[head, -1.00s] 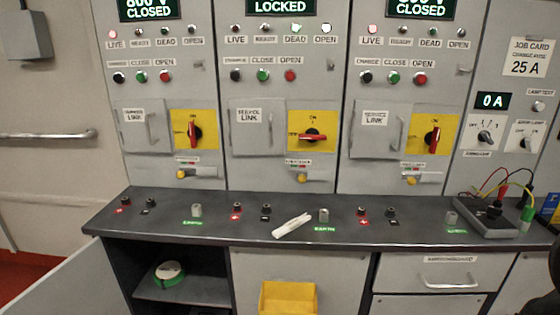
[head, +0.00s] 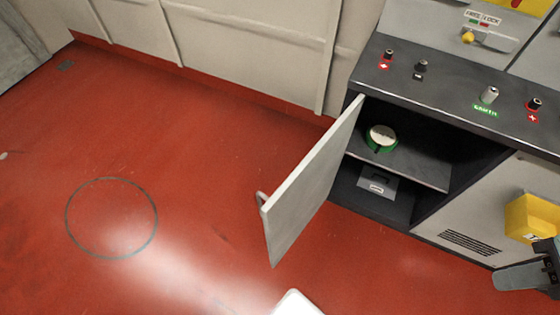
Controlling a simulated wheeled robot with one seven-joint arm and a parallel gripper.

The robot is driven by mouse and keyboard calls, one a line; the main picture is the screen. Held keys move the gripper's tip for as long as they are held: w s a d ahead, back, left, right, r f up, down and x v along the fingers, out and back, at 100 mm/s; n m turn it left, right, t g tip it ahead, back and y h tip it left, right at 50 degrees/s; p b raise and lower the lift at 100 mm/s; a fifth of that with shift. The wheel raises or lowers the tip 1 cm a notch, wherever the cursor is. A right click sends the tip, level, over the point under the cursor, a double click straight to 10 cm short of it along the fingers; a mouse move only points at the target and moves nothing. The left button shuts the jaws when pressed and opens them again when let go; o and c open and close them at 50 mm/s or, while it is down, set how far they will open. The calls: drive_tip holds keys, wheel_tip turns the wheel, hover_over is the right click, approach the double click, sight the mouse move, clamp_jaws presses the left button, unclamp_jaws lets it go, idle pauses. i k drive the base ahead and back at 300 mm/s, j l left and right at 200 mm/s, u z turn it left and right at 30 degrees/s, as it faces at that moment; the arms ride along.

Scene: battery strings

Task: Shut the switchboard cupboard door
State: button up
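The cupboard door (head: 312,182) is a pale grey panel. It stands wide open, swung out to the left over the red floor. Its handle (head: 262,198) sits at the outer edge, on the face turned away from the opening. The open cupboard shows a shelf (head: 425,172) with a round green and white roll (head: 381,138) on it. A grey box (head: 377,184) sits below the shelf. My gripper (head: 522,276) shows only in part at the lower right edge, well apart from the door. I cannot see whether its fingers are open.
The dark worktop (head: 450,90) with terminals runs above the cupboard. A yellow bin (head: 532,218) sticks out from the panel right of the opening. A beige wall (head: 250,45) stands behind. The red floor (head: 150,150) left of the door is clear.

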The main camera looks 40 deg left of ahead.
sight(285, 215)
drive_tip(key=k+j, duration=0.1)
drive_tip(key=j, duration=0.6)
drive_tip(key=k+j, duration=0.1)
drive_tip(key=j, duration=0.6)
drive_tip(key=k+j, duration=0.1)
drive_tip(key=j, duration=0.6)
drive_tip(key=k+j, duration=0.15)
drive_tip(key=j, duration=0.25)
drive_tip(key=k+j+z, duration=0.1)
drive_tip(key=j, duration=0.25)
drive_tip(key=k+j, duration=0.25)
drive_tip(key=j, duration=0.15)
drive_tip(key=i+z, duration=0.05)
